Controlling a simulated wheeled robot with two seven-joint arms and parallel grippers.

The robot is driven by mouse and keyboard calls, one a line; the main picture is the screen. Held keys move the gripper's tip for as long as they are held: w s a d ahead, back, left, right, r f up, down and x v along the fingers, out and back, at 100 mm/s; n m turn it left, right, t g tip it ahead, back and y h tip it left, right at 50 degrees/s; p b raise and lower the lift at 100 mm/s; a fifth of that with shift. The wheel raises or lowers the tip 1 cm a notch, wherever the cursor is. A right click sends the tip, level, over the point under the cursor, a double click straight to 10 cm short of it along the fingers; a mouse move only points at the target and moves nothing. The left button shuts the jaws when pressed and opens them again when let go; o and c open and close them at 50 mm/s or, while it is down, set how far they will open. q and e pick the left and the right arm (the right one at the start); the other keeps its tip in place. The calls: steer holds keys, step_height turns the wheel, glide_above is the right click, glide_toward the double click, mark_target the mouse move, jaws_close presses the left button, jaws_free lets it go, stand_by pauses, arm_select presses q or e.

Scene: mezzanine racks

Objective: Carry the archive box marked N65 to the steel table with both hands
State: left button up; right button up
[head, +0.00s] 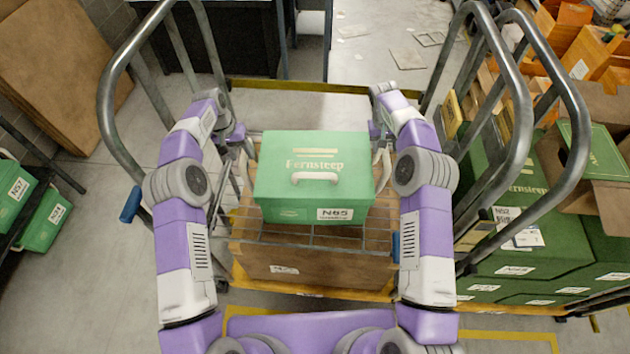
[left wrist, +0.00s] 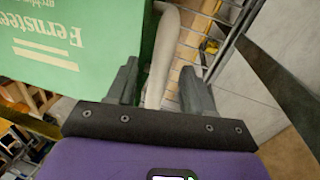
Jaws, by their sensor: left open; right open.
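The green archive box marked N65 (head: 314,175) sits upright on a wire rack over a brown box (head: 315,265), between my two arms. In the left wrist view, the open jaws (left wrist: 160,85) stand either side of the pale side handle (left wrist: 162,60), beside the green box (left wrist: 80,45). My right gripper (head: 378,132) is open near the right side handle; its fingers are small and partly hidden. I cannot clearly identify the steel table.
Curved metal trolley rails (head: 110,95) rise on both sides. Stacked green boxes (head: 520,250) and an open carton (head: 590,150) crowd the right. More green boxes (head: 45,215) are on a rack at left.

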arm_select(q)
steer(key=shift+d+f, duration=0.15)
steer(key=shift+f, duration=0.55)
steer(key=shift+d+f, duration=0.15)
steer(key=shift+f, duration=0.55)
arm_select(e)
steer(key=shift+d+f, duration=0.15)
steer(key=shift+f, duration=0.6)
steer(key=shift+d+f, duration=0.15)
steer(key=shift+f, duration=0.55)
arm_select(q)
jaws_close()
arm_select(e)
jaws_close()
arm_select(q)
steer(key=shift+r, duration=0.1)
arm_select(e)
steer(key=shift+r, duration=0.1)
